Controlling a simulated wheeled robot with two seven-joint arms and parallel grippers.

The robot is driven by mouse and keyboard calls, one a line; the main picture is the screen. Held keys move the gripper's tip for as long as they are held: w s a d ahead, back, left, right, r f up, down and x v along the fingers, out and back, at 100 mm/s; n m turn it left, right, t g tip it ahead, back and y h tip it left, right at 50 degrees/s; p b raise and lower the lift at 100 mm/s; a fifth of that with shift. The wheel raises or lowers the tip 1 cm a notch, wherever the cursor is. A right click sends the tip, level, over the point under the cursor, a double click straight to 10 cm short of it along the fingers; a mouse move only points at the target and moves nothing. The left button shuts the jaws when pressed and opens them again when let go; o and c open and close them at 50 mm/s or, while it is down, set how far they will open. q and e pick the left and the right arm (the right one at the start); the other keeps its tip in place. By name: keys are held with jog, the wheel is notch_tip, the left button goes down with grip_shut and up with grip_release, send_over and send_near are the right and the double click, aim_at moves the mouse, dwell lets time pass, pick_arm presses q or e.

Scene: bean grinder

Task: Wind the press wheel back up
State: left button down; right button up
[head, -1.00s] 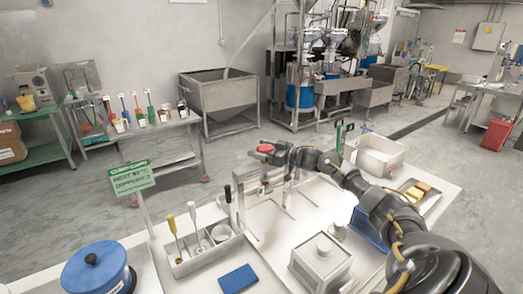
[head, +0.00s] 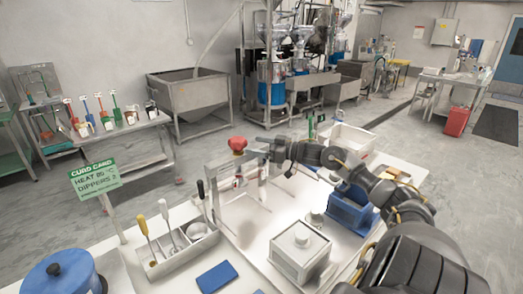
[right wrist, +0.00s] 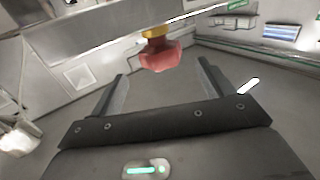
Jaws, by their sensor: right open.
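The press wheel is a red knob (head: 237,144) on top of a pale metal press frame (head: 215,182) standing on the white table. My right gripper (head: 259,146) is just to the right of the knob, at about its height, with its fingers toward it. In the right wrist view, the red knob (right wrist: 160,57) with a yellow collar shows ahead, beyond the open fingers (right wrist: 162,80). The gripper is open and empty, and appears apart from the knob. My left gripper is not in view.
A grey utensil tray (head: 178,256), a blue pad (head: 217,277) and a white lidded box (head: 301,250) stand on the table near the press. A blue box (head: 352,210) is beneath my right arm. A blue-lidded pot (head: 62,277) is at front left.

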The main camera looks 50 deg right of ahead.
jog(key=shift+s+d+r, duration=0.1)
jog(key=shift+s+d, duration=0.15)
jog(key=shift+s, duration=0.35)
